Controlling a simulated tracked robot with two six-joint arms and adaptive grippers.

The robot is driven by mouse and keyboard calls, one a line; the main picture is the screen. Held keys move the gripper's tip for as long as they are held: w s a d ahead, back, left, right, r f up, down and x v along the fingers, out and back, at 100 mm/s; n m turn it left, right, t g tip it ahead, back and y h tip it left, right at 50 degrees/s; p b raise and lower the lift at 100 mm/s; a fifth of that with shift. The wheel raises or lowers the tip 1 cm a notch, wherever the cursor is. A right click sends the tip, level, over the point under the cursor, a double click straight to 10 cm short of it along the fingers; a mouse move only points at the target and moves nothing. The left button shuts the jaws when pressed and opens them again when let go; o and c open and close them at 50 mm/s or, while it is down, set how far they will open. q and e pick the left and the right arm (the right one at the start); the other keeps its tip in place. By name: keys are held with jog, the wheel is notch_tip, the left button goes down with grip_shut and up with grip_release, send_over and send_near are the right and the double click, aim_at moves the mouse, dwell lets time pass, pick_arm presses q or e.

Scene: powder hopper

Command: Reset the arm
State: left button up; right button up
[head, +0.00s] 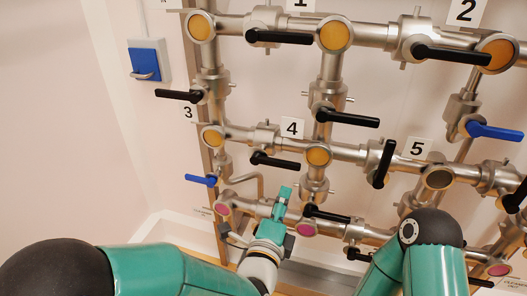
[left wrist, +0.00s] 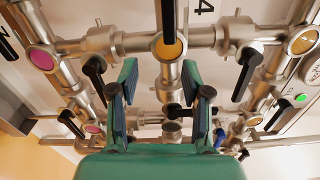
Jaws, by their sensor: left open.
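My left gripper (head: 284,208) reaches up in front of the lower part of the pipe rack (head: 375,36), near the lowest pipe row. In the left wrist view the gripper (left wrist: 159,75) has its two green fingers spread apart with nothing held between them. A vertical steel pipe (left wrist: 172,75) shows behind the gap between them. My right arm (head: 432,238) comes in at the lower right of the head view, bent at a black joint, and its gripper is not visible.
Black valve handles stick out from the rack, including one by label 4 (head: 275,161) and one low beside my left gripper (head: 326,214). A blue handle (head: 201,180) is at the left. A blue switch box (head: 146,63) is on the wall. The left wall area is bare.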

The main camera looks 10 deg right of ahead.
pick_arm(q)
jog(key=w+a+f+n+y+p, duration=0.15)
jog(key=w+a+f+y, duration=0.3)
jog(key=a+f, duration=0.5)
jog(key=s+a+f+n+g+y, duration=0.1)
jog(key=s+a+f+n+g, duration=0.15)
jog(key=a+f, duration=0.4)
jog(key=s+a+f+n+g+y, duration=0.1)
jog(key=a+f+n+g, duration=0.2)
jog(key=a+f, duration=0.35)
jog(key=s+a+f+n+g+h+p, duration=0.1)
jog(key=s+a+f+n+g, duration=0.3)
jog(key=s+f+n, duration=0.6)
jog(key=s+d+f+n+g+h, duration=0.1)
jog(key=s+d+n+g, duration=0.1)
jog(key=s, duration=0.5)
jog(key=s+d+f+n+g+h, duration=0.1)
jog(key=s+d+n+g, duration=0.1)
jog(key=s+n+g, duration=0.2)
jog(key=s+n, duration=0.2)
jog(key=n, duration=0.1)
jog(key=shift+s+f, duration=0.25)
jog(key=shift+s, duration=0.15)
